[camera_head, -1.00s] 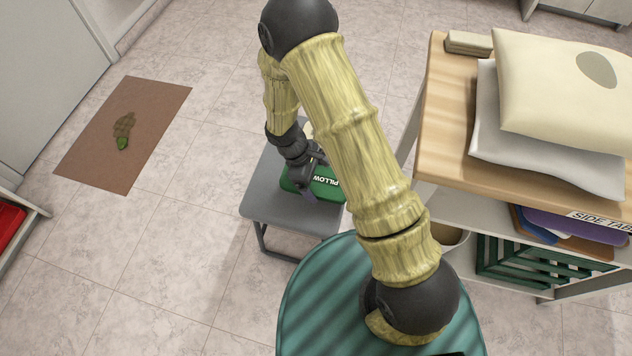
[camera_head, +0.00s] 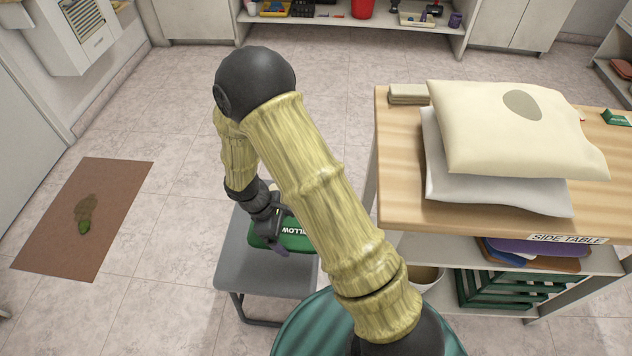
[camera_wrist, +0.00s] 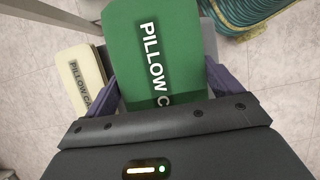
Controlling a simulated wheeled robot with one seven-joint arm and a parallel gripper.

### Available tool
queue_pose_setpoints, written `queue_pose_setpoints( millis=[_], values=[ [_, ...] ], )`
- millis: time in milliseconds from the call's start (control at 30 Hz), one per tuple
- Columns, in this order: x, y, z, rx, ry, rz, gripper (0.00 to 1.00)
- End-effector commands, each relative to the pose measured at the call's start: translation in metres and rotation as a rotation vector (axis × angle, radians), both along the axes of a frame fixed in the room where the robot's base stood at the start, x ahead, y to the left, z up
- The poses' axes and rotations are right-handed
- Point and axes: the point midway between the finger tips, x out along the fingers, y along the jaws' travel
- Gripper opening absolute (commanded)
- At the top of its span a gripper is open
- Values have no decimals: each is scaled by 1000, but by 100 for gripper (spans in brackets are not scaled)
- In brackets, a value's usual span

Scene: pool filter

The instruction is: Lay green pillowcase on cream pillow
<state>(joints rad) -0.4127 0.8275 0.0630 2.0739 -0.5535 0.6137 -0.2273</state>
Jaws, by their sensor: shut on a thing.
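The green pillowcase (camera_head: 292,238) is a folded flat piece with white "PILLOW" lettering, on or just above the grey stool at centre left. In the wrist view the green pillowcase (camera_wrist: 150,45) lies between my gripper's purple fingers. My gripper (camera_head: 279,232) is shut on it; it also shows in the wrist view (camera_wrist: 160,98). I cannot tell whether the pillowcase is clear of the stool. The cream pillow (camera_head: 500,135), with an olive oval patch, lies on a white pillow (camera_head: 470,190) on the side table at right.
The side table (camera_head: 400,205) has a small stack of folded beige cloth (camera_head: 408,94) at its back left corner. A cream pillowcase (camera_wrist: 82,82) lies beside the green one. The grey stool (camera_head: 240,262) stands left of the table. A brown mat (camera_head: 110,195) lies on the floor at left.

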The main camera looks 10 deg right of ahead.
Motion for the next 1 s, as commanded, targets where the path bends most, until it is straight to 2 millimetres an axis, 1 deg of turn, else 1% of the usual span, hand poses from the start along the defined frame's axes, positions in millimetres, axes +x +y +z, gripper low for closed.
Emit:
queue_pose_setpoints(
  millis=[67,167,267,400,500,600,700,1000],
  values=[
    [7,-6,1,0,-2,-57,66],
    [21,-19,4,1,-4,-193,66],
    [41,-40,8,2,-3,-405,66],
    [72,-76,18,4,-5,-783,66],
    [91,-99,27,3,-4,-1025,66],
    [102,-112,33,2,-2,-1167,66],
    [104,-116,35,0,0,-1211,66],
    [104,-115,35,0,-1,-1207,66]
  ],
)
